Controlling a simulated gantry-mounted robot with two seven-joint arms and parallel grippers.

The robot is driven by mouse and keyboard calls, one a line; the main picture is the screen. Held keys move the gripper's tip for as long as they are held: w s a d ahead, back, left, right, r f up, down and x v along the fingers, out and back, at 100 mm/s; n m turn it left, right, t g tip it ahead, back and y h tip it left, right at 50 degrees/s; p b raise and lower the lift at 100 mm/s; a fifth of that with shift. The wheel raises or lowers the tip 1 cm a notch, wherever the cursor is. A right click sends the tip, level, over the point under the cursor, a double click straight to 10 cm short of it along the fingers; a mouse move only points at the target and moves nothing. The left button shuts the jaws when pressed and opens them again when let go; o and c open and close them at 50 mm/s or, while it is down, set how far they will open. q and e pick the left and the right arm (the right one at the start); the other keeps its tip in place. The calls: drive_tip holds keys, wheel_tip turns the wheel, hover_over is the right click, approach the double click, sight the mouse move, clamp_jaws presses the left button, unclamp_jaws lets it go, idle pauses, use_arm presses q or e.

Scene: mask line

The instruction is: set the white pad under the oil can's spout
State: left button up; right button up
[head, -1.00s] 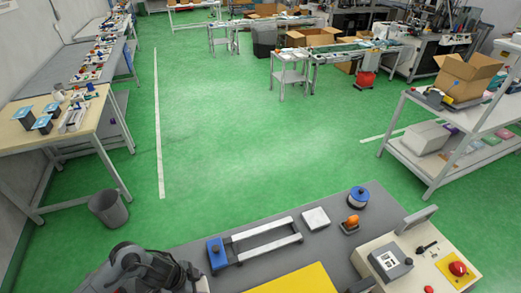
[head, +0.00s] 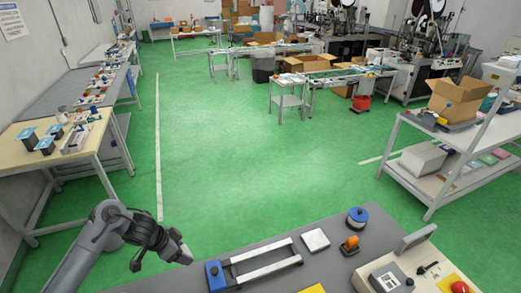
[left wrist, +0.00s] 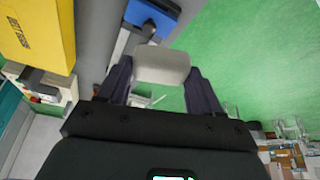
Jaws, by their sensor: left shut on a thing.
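My left gripper (head: 184,257) is in the air off the left end of the grey bench in the head view. In the left wrist view its two dark fingers (left wrist: 158,98) are shut on a whitish pad with rounded corners (left wrist: 162,65), which I take to be the white pad. A flat white square (head: 315,240) lies on the bench in the head view. Beside it stand an orange item (head: 349,245) and a blue round item (head: 357,218). I cannot tell whether either is the oil can, and no spout is clear. My right gripper is out of view.
A frame with two pale rails and a blue end block (head: 215,274) lies on the bench near my left gripper. A beige control box (head: 420,262) stands at the right. Green floor lies beyond the bench.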

use_arm(q)
drive_tip(key=w+a+r+n+t+y, duration=0.1)
drive_tip(key=w+a+r+n, duration=0.2)
drive_tip(key=w+a+r, duration=0.35)
drive_tip(key=w+a+r+n+y, duration=0.1)
drive_tip(key=w+a+r+n, duration=0.2)
drive_tip(key=r, duration=0.6)
drive_tip(key=a+f+n+y, duration=0.1)
drive_tip(key=a+f+n, duration=0.3)
drive_tip(key=a, duration=0.7)
drive_tip(key=s+a+f+n+y, duration=0.2)
drive_tip(key=s+a+n, duration=0.1)
drive_tip(key=s+a, duration=0.65)
drive_tip(key=d+f+m+h, duration=0.1)
drive_tip(key=d+f, duration=0.2)
drive_tip(key=d, duration=0.6)
drive_tip(key=d+f+m, duration=0.1)
drive_tip(key=d+f, duration=0.2)
drive_tip(key=d, duration=0.5)
drive_tip(key=s+d+f+m, duration=0.1)
drive_tip(key=s+d, duration=0.2)
drive_tip(key=d, duration=0.5)
drive_tip(key=s+d+f, duration=0.1)
drive_tip(key=s+d, duration=0.3)
drive_tip(key=d, duration=0.4)
drive_tip(key=s+f+p+v, duration=0.1)
drive_tip(key=s+p+v, duration=0.2)
drive_tip(key=p+v, duration=1.3)
drive_tip(key=shift+s+p, duration=0.3)
drive_tip(key=shift+p, duration=0.6)
